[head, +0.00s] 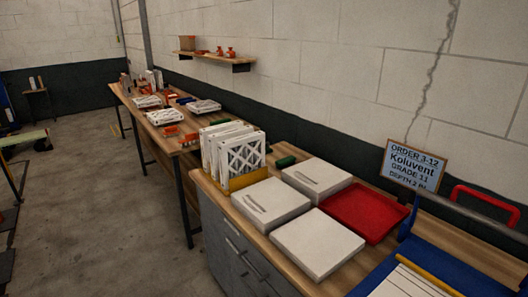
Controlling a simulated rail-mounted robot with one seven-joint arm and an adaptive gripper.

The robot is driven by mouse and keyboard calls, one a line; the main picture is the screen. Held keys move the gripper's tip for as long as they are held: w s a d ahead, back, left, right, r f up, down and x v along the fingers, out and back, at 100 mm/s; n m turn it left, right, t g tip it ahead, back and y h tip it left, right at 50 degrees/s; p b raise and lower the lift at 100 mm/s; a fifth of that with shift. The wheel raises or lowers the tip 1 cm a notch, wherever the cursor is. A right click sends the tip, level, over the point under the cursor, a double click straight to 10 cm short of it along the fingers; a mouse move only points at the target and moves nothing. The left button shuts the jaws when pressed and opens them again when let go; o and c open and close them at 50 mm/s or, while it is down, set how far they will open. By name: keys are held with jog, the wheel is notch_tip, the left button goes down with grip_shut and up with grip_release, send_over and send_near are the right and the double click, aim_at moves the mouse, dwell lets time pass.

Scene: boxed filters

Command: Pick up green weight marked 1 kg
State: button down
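A small dark green object (285,161) lies on the wooden worktop, behind and to the right of the upright white filters. It is partly hidden by the nearby white boxes and filters. It may be the green weight, but it is too small for me to read any 1 kg mark. My gripper is not in view.
Upright filters (238,155) stand in a yellow holder. Flat white boxes (318,245) and a red tray (362,211) cover much of the near worktop. An order sign (415,165) stands near the wall. A wall shelf (210,57) holds orange items.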

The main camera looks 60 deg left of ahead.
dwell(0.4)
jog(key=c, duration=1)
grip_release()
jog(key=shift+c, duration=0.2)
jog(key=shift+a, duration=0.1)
